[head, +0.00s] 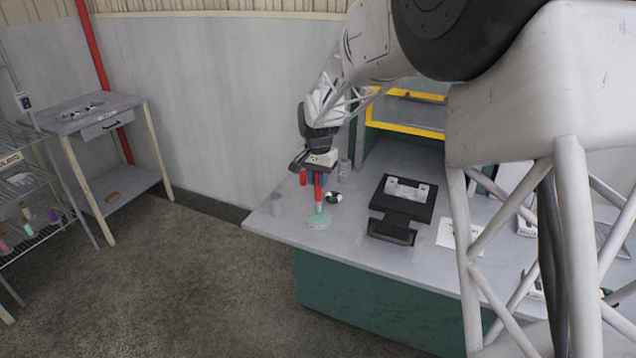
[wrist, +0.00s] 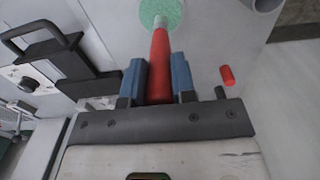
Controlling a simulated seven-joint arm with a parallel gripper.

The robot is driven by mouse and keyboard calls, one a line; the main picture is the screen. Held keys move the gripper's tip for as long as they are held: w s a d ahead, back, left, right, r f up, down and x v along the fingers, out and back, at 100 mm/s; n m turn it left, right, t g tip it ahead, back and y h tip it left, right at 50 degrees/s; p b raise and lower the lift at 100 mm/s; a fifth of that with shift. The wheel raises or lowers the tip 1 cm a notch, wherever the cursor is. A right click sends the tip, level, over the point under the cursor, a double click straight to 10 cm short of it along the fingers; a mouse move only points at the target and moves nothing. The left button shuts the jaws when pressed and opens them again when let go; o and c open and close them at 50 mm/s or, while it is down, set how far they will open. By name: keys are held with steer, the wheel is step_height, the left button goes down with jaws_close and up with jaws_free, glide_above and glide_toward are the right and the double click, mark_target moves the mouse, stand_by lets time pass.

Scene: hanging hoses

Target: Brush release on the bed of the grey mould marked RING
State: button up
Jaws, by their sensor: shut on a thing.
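My gripper (head: 318,181) is above the near left corner of the bench, pointing down. Its blue fingers (wrist: 159,75) are shut on the red handle of a brush (wrist: 160,60). The brush (head: 318,193) hangs nearly upright, with its pale tip at or just above a round, mottled green patch (head: 317,220) on the bench. This patch also shows at the top of the wrist view (wrist: 162,11). I cannot tell whether the tip touches it, or whether it is a dish or a mould's bed. I cannot read a RING mark anywhere.
A black device (head: 402,205) with a pale block on top stands right of the brush. A grey cylinder (head: 277,204) stands left, near the edge of the bench (head: 345,246). A red cylinder (head: 303,177) and a dark round item (head: 334,197) are close by.

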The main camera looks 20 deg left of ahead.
steer(key=shift+r, duration=2.6)
steer(key=w+d, duration=0.6)
steer(key=d, duration=1.1)
steer(key=w+d, duration=0.5)
steer(key=d, duration=1.3)
steer(key=w+d, duration=0.6)
steer(key=d, duration=1.1)
steer(key=shift+w+d+r, duration=0.3)
steer(key=shift+r, duration=0.1)
